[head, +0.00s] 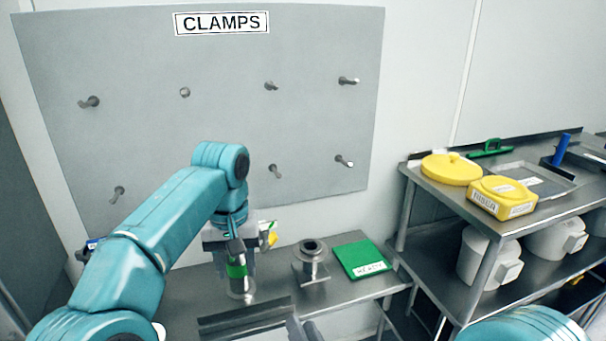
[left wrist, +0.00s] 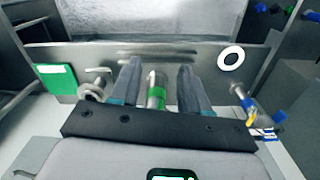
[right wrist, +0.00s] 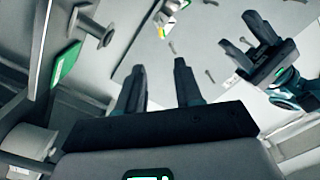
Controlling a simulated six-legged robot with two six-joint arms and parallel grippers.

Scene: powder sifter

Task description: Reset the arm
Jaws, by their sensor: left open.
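My left gripper (head: 237,272) is at the bench on the left in the head view, below the pegboard. Its fingers (left wrist: 158,75) are open in the left wrist view, with a slim metal piece with a green band (left wrist: 156,92) showing between them. I cannot tell whether they touch it. My right gripper (right wrist: 160,75) is open and empty in the right wrist view, its two dark fingers apart. The left gripper also shows at the upper right of that view (right wrist: 252,45).
A flanged metal spool (head: 310,262) and a green labelled plate (head: 358,257) stand on the bench right of my left gripper. A grey peg panel (head: 230,120) marked CLAMPS is behind, its pegs empty. A steel shelf at right holds a yellow lid (head: 450,168) and yellow box (head: 502,196).

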